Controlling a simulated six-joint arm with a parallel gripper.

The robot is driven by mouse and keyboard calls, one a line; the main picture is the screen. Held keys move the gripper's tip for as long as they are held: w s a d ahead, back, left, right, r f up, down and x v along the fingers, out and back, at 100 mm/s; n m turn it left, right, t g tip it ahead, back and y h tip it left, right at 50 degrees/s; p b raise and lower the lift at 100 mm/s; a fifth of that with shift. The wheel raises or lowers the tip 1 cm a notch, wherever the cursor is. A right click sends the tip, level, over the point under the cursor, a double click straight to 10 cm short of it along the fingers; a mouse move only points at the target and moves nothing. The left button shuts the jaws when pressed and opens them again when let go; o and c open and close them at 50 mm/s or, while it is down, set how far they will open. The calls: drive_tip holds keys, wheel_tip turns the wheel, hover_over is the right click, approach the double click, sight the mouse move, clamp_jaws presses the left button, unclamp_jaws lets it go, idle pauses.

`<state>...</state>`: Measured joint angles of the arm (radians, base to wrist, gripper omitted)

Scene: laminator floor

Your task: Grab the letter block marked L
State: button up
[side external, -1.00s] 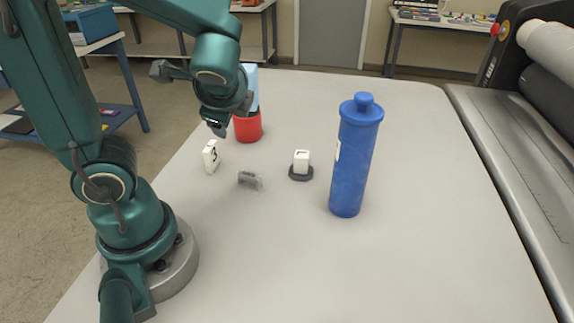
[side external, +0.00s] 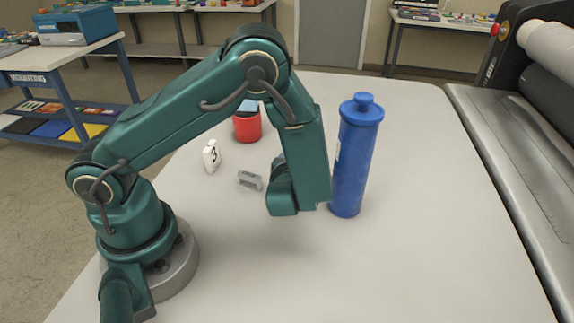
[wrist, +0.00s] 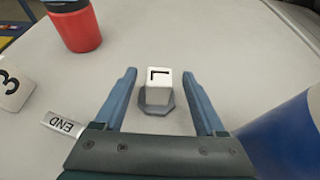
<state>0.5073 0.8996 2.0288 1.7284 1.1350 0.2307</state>
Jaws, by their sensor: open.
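The white block with a black L-shaped mark (wrist: 158,78) sits on a small dark grey base (wrist: 156,102) in the wrist view. The mark appears turned from upright. My gripper (wrist: 160,74) is open and empty, with one blue finger on each side of the block in the picture. A gap shows between each finger and the block; the height of the fingers above it is hard to tell. In the side view, my arm hides the block, its base and the fingers.
The tall blue bottle (side external: 353,165) stands close to the right of my arm. A red cup (side external: 247,127) stands behind. The table front is clear.

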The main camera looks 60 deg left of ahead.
drive_tip(key=shift+x, duration=2.15)
clamp_jaws()
